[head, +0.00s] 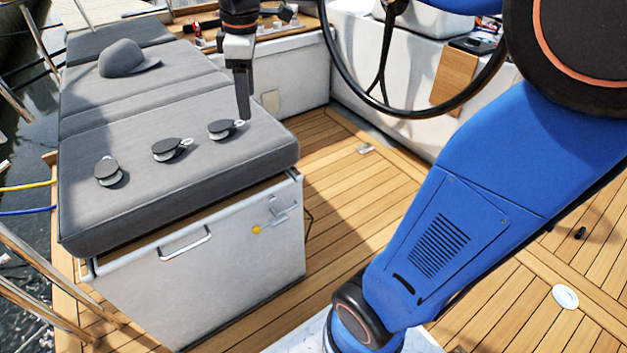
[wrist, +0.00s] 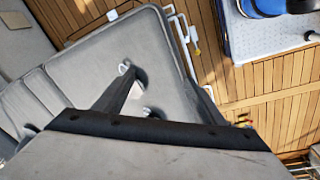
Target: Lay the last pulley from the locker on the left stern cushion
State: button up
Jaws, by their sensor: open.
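Three dark grey pulleys with metal shackles lie apart in a slanting row on the grey stern cushion (head: 215,165) in the head view: the left pulley (head: 108,172), the middle pulley (head: 167,150) and the right pulley (head: 222,129). My gripper (head: 243,112) points down beside the right pulley, close to its shackle. It is open, and I see nothing held. In the wrist view the open fingers (wrist: 165,95) spread over the cushion (wrist: 150,45). Parts of pulleys show between them, partly hidden by the fingers and the gripper body.
A grey hat (head: 122,58) lies farther back on the cushions. Below the cushion is a white locker (head: 215,270) with a handle and a yellow knob. A black steering wheel (head: 432,113) stands to the right. The teak floor (head: 345,185) beside the locker is clear.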

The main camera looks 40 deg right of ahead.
jog(key=s+d+f+m+t, duration=0.1)
jog(key=s+f+m, duration=0.5)
jog(key=s, duration=0.4)
jog(key=s+d+f+m+t, duration=0.2)
jog(key=s+f+m, duration=0.3)
jog(key=s, duration=0.6)
jog(key=shift+s+d+f+m, duration=0.2)
jog(key=shift+d+f+m, duration=0.15)
jog(key=shift+f, duration=0.4)
